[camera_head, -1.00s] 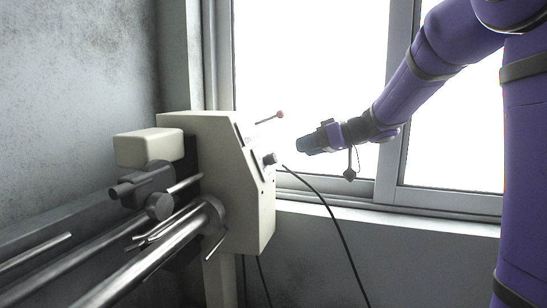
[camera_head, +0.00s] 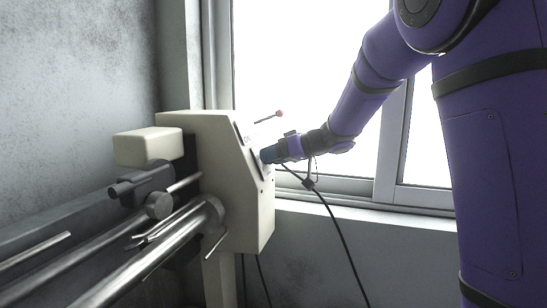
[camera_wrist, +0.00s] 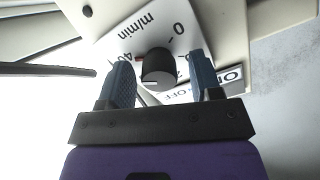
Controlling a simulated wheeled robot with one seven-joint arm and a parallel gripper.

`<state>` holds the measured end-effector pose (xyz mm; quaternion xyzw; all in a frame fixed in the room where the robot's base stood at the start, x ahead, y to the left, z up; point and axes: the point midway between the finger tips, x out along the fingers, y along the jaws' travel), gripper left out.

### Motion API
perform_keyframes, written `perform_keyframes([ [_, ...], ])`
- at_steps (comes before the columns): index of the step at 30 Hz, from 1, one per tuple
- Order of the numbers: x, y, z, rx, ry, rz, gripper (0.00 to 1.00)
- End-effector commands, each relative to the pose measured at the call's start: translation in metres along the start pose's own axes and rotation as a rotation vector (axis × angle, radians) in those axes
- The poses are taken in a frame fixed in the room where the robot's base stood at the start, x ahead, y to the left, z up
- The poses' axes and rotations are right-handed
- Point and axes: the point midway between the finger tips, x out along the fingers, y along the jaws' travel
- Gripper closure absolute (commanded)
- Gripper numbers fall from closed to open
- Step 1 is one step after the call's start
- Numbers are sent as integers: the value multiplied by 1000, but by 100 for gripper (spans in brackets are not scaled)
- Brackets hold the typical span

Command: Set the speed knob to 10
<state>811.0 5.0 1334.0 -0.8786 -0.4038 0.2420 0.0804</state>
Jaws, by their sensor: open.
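The speed knob (camera_wrist: 157,68) is a black round knob on a white dial plate (camera_wrist: 128,48) marked "m/min", seen in the wrist view. My gripper (camera_wrist: 162,75) is open, with one blue finger on each side of the knob. A gap shows between the knob and each finger; whether the fingertips reach past its front face is hard to tell. In the head view my gripper (camera_head: 268,155) is at the sloped front of the beige machine (camera_head: 225,150), and it hides the knob there. The knob's exact setting is not readable.
An ON/OFF label (camera_wrist: 232,76) is right of the knob in the wrist view. A window (camera_head: 300,60) is behind.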

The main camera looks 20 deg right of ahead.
Motion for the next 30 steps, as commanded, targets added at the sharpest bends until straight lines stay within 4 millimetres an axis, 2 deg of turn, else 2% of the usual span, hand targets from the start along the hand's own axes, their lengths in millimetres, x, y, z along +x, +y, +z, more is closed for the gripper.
perform_keyframes([
  [1,0,0,0,0,0,0,44],
  [7,0,0,0,0,0,0,90],
  [19,-1,0,0,-57,1,-1,90],
  [30,-1,0,0,-334,2,-8,90],
])
